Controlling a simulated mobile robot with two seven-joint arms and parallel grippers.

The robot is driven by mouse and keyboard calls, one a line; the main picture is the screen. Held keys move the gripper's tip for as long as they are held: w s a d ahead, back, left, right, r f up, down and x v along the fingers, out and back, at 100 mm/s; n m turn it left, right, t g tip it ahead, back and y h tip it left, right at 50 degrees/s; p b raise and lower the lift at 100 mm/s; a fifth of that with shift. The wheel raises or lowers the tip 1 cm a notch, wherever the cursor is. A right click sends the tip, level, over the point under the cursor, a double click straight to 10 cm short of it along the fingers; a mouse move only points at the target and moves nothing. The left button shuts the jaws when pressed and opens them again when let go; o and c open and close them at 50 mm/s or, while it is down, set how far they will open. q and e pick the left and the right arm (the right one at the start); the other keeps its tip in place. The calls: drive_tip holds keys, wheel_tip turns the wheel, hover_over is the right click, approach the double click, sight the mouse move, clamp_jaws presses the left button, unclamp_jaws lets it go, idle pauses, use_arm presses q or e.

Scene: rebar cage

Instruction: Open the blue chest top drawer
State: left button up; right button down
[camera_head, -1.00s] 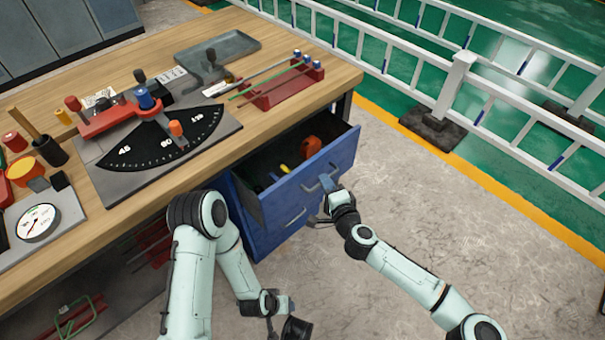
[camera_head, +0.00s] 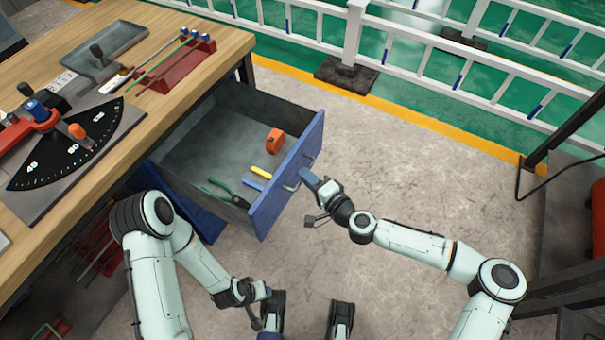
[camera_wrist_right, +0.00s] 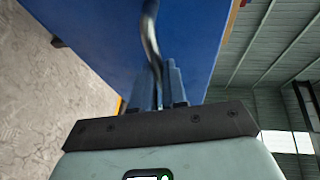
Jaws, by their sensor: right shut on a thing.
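The top drawer (camera_head: 290,176) of the blue chest is pulled far out from under the workbench, and its grey inside shows. It holds an orange tape measure (camera_head: 275,141), green-handled pliers (camera_head: 229,193), and a yellow (camera_head: 261,173) and a blue (camera_head: 253,184) item. My right gripper (camera_head: 309,180) is at the drawer front, shut on its metal handle (camera_head: 291,184). In the right wrist view the fingers (camera_wrist_right: 166,88) close around the handle bar (camera_wrist_right: 151,42). My left gripper (camera_head: 262,308) hangs low in front of the chest, away from the drawer; its jaw opening is unclear.
The wooden workbench (camera_head: 160,95) carries a bending tool (camera_head: 70,150), a grey tray (camera_head: 105,50) and a red rod rack (camera_head: 178,66). A white railing (camera_head: 355,35) stands beyond a yellow floor line. Concrete floor (camera_head: 400,160) right of the drawer is clear.

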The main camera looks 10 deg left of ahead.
use_arm(q)
drive_tip(key=shift+d, duration=0.1)
use_arm(e)
drive_tip(key=shift+s+d, duration=0.1)
drive_tip(key=shift+d, duration=0.1)
drive_tip(key=c, duration=1.2)
unclamp_jaws()
use_arm(q)
drive_tip(key=shift+g+h, duration=0.3)
drive_tip(key=shift+g, duration=0.3)
drive_tip(key=s+r, duration=0.1)
drive_tip(key=s+d+p, duration=0.1)
drive_tip(key=s+r+p, duration=0.1)
drive_tip(key=shift+s+d+r, duration=0.25)
drive_tip(key=shift+d+r, duration=0.05)
use_arm(e)
drive_tip(key=v, duration=1.3)
drive_tip(key=shift+s+r, duration=0.15)
